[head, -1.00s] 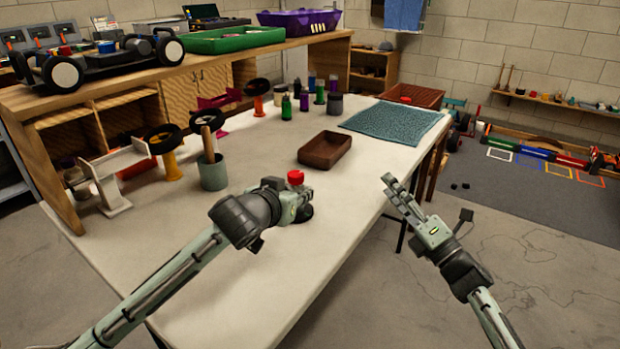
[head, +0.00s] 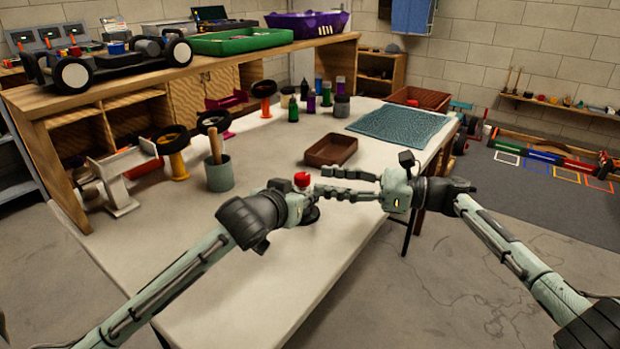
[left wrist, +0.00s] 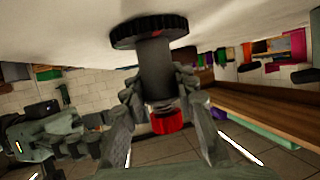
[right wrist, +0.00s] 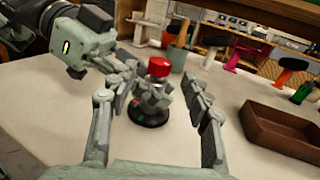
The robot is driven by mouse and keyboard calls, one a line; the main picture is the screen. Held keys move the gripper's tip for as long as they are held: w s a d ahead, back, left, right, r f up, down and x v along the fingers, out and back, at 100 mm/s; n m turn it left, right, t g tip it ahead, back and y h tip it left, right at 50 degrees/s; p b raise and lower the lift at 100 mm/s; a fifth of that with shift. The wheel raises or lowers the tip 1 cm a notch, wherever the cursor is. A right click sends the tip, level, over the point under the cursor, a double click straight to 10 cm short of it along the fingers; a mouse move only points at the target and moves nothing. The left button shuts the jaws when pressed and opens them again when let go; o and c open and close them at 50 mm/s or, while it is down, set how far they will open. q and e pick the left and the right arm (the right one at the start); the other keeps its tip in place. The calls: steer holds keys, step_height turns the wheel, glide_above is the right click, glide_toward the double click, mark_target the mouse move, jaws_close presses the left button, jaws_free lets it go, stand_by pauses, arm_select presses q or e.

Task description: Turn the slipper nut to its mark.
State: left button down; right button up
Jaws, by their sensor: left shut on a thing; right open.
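The slipper nut (head: 302,180) is a red cap on top of a dark post (left wrist: 155,68) with a wide black toothed base (right wrist: 150,113). The unit stands upright on the white table, and the nut also shows in the right wrist view (right wrist: 158,67) and the left wrist view (left wrist: 168,121). My left gripper (head: 308,197) is shut around the post below the nut. My right gripper (head: 328,184) is open beside the nut, its fingers pointing at it. In the right wrist view the nut appears between the spread fingers, farther off than their tips. Any mark on the nut is too small to make out.
A brown tray (head: 318,159) lies just behind the grippers, with a teal mat (head: 400,124) farther back. A grey cup (head: 219,175) with a wooden handle stands to the left. Several bottles stand at the back. The front of the table is clear.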

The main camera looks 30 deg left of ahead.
mark_target(309, 181)
steer(key=shift+x, duration=2.2)
jaws_close()
steer(key=shift+f+t, duration=0.1)
steer(key=shift+t, duration=0.2)
steer(key=shift+m+t, duration=0.5)
steer(key=m+t, duration=0.1)
steer(key=t, duration=0.1)
steer(key=m+t, duration=0.1)
steer(key=shift+s+t, duration=0.3)
steer(key=shift+t, duration=0.1)
steer(key=shift+m+t, duration=0.9)
